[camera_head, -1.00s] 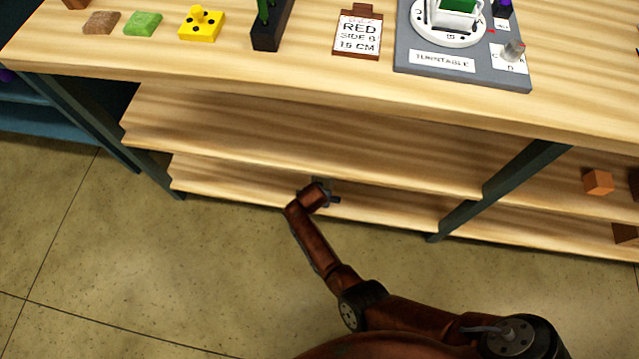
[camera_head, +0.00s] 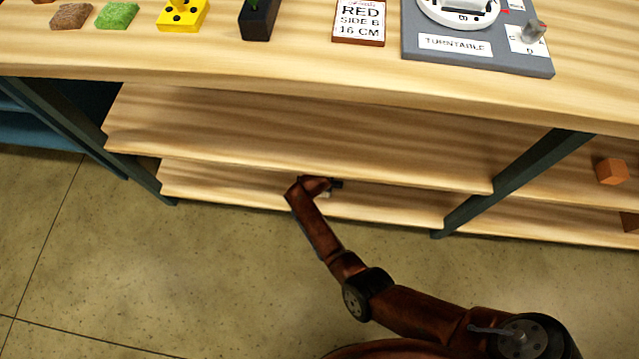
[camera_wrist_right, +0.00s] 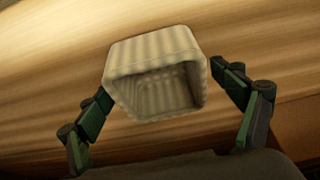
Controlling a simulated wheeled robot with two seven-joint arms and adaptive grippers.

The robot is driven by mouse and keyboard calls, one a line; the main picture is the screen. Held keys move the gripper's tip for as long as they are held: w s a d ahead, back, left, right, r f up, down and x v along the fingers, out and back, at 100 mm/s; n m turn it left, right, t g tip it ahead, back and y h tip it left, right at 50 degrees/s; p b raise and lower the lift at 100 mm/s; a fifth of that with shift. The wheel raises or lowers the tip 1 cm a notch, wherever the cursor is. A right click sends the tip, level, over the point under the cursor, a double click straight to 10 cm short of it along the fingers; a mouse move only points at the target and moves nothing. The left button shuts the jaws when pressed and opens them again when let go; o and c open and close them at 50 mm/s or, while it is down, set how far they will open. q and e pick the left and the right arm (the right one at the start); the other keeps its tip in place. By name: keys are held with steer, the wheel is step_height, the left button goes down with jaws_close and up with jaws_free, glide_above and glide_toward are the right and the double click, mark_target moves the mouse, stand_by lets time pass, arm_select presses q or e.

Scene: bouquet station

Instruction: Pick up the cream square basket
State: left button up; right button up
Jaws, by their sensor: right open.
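The cream square basket (camera_wrist_right: 155,75) shows in the right wrist view, with its open mouth turned toward the camera and a ribbed inside. My right gripper (camera_wrist_right: 160,88) is open, with one finger on each side of the basket. The left finger is close to the basket's lower left side; the right finger stands apart from it. I cannot tell whether either finger touches. In the head view my right arm reaches to the lower shelf (camera_head: 400,207), where the gripper (camera_head: 328,186) is small and partly hidden. A small pale patch beside it may be the basket. My left gripper is not in view.
An upper shelf (camera_head: 270,138) sits above my right gripper, and the table top (camera_head: 300,62) above that. A dark post (camera_head: 515,180) stands to the right. An orange block (camera_head: 611,171) lies farther right. The table holds a turntable base (camera_head: 480,55) and a RED sign (camera_head: 360,20).

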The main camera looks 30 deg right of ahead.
steer(key=shift+c, duration=0.4)
steer(key=c, duration=1.2)
steer(key=shift+r, duration=0.2)
steer(key=shift+c, duration=0.2)
